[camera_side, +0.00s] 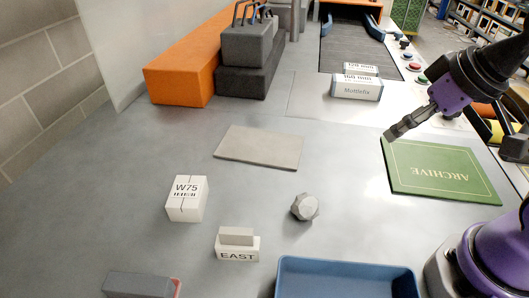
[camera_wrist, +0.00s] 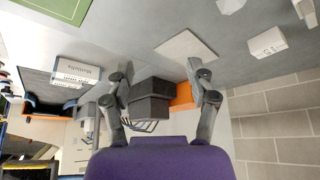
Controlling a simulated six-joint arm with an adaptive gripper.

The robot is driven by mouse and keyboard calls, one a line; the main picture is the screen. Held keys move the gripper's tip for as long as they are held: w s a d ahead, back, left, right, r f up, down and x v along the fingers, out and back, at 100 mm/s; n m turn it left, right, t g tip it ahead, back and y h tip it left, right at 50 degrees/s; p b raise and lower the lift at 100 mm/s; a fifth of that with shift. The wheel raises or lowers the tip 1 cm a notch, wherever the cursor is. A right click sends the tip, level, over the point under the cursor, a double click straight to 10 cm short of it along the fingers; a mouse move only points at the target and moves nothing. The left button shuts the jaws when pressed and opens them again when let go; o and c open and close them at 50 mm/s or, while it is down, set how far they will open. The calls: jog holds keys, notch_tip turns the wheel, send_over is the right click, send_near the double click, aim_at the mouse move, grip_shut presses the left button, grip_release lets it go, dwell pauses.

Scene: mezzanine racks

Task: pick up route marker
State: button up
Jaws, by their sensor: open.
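The route marker, a white block lettered EAST (camera_side: 237,248) with a grey upper part, stands on the grey table in the lower middle of the side view. In the wrist view a pale block (camera_wrist: 306,11), probably the same marker, is cut off at the top right edge. My gripper (camera_side: 391,134) is at the right in the side view, above the table near the far left corner of the green ARCHIVE board, well away from the marker. In the wrist view my gripper (camera_wrist: 159,68) has its two fingers wide apart with nothing between them.
A white W75 block (camera_side: 187,199) and a grey faceted knob (camera_side: 305,207) stand near the marker. A blue tray (camera_side: 345,265) lies at the front. A flat grey plate (camera_side: 259,147), the ARCHIVE board (camera_side: 440,171) and a Multifix box (camera_side: 357,89) lie farther back. The left table is mostly clear.

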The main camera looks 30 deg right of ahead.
jog(key=n+g+y, duration=0.3)
jog(key=n, duration=0.7)
send_near(238, 242)
jog(key=f, duration=0.1)
jog(key=shift+n+y, duration=0.3)
jog(key=x, duration=0.4)
jog(key=shift+w+f, duration=0.25)
jog(key=shift+f, duration=0.1)
jog(key=x, duration=0.5)
jog(key=shift+w+d+f, duration=0.2)
jog(key=shift+f, duration=0.15)
grip_shut()
